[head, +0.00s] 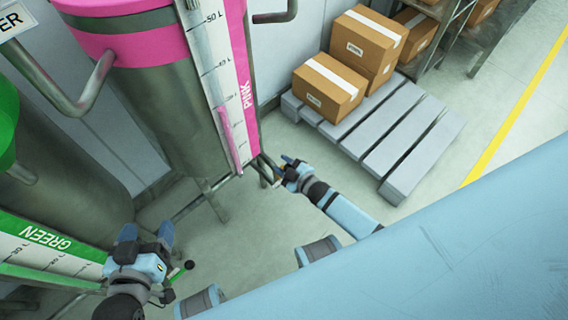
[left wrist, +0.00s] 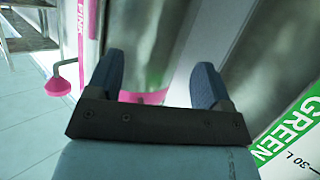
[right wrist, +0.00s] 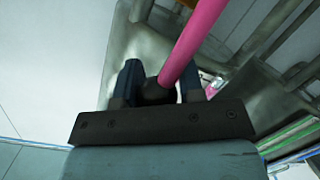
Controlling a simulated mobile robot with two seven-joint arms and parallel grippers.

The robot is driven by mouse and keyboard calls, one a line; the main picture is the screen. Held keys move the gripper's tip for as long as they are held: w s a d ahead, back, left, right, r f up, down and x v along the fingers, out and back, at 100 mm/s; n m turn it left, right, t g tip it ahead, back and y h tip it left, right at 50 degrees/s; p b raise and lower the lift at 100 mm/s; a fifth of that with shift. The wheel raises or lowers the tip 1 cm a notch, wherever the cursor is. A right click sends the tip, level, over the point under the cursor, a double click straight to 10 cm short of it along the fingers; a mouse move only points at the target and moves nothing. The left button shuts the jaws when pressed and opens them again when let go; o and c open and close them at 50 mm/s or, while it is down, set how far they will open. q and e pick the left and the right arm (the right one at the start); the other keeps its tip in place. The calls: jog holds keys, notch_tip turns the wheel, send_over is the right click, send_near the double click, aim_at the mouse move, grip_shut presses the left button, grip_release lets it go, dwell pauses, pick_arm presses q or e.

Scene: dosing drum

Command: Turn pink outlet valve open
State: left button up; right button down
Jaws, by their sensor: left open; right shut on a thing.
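The pink tank (head: 165,100) stands left of centre in the head view, with a white scale panel marked PINK on its right side. My right gripper (head: 285,168) is low beside the tank's foot. In the right wrist view my right gripper (right wrist: 160,88) is shut on the dark end of a pink bar, the pink valve handle (right wrist: 192,42). The gripper largely hides that handle in the head view. My left gripper (head: 147,235) is open and empty in front of the tanks. It also shows in the left wrist view (left wrist: 156,85).
A green tank's panel (head: 45,240) stands at the lower left. A pallet (head: 375,135) with cardboard boxes (head: 365,40) is at the back right. Clear floor lies between pallet and yellow line (head: 515,100).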

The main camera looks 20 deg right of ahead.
jog(key=shift+s+d+f, duration=0.1)
jog(key=shift+d+f, duration=0.15)
jog(key=c, duration=0.8)
grip_release()
pick_arm(q)
jog(key=shift+f, duration=0.1)
pick_arm(e)
jog(key=shift+o, duration=0.2)
jog(key=shift+a+r, duration=0.1)
jog(key=shift+s+r, duration=0.1)
jog(key=shift+s, duration=0.05)
pick_arm(q)
jog(key=s+a+f+g+y+p, duration=0.1)
jog(key=p, duration=0.2)
jog(key=shift+a+f, duration=0.15)
jog(key=shift+f, duration=0.05)
pick_arm(e)
jog(key=v, duration=1.3)
jog(key=shift+s, duration=0.2)
